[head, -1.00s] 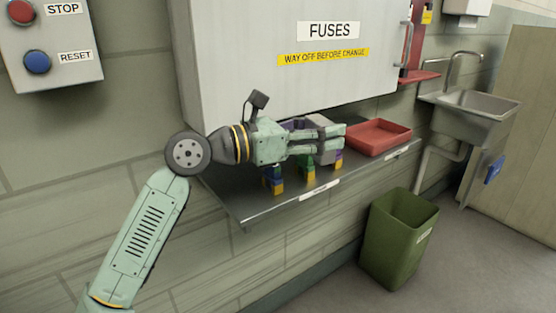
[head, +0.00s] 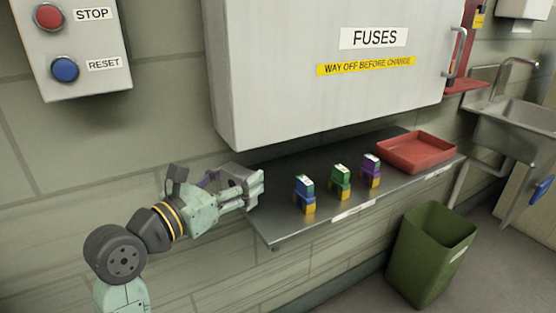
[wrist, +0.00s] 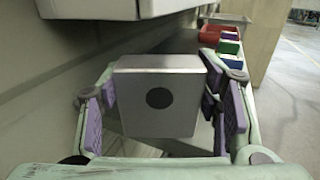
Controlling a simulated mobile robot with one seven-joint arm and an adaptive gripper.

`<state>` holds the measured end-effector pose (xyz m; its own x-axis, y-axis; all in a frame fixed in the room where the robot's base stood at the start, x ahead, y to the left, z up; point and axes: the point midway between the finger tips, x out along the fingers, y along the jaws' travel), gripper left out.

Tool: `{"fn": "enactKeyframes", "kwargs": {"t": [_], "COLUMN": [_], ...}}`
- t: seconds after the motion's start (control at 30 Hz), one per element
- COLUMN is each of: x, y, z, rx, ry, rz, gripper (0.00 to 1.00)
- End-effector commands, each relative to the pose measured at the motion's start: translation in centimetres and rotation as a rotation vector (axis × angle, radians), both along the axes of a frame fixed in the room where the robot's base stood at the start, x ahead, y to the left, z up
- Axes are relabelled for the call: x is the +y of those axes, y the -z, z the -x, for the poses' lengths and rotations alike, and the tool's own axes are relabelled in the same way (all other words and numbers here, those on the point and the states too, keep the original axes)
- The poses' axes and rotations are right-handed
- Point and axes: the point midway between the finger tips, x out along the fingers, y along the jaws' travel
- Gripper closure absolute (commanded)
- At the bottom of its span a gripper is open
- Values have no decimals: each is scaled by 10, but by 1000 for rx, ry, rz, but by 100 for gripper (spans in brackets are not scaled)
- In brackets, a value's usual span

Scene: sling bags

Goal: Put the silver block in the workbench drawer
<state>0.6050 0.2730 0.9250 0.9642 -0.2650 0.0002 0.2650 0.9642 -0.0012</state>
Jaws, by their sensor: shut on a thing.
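The silver block (wrist: 160,97) is a square metal piece with a dark round spot on its face. It sits between the purple pads of my gripper (head: 252,190), which is shut on it. In the head view the block (head: 236,178) is partly hidden by the fingers. My gripper holds it at the left end of the grey shelf (head: 285,230), with the fingers pointing right. I see no workbench or drawer in these frames.
On the shelf stand a blue-and-yellow block stack (head: 304,194), a green one (head: 341,182) and a purple one (head: 371,171), then a red tray (head: 417,153). A large fuse cabinet (head: 300,100) hangs above. A green bin (head: 432,255) stands below, right.

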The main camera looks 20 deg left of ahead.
Motion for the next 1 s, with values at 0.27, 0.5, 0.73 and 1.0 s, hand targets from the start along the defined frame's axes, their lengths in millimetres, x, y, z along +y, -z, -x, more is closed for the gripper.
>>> {"fn": "enactKeyframes", "kwargs": {"t": [0.27,0.5,0.73,1.0], "x": [-14,-19,-29,-28], "y": [-2,-2,0,14], "z": [-52,-68,-103,-101], "rx": [-2,-1,0,-2], "ry": [1,2,2,0], "rz": [0,-1,2,0], "gripper": [84,84,84,84]}}
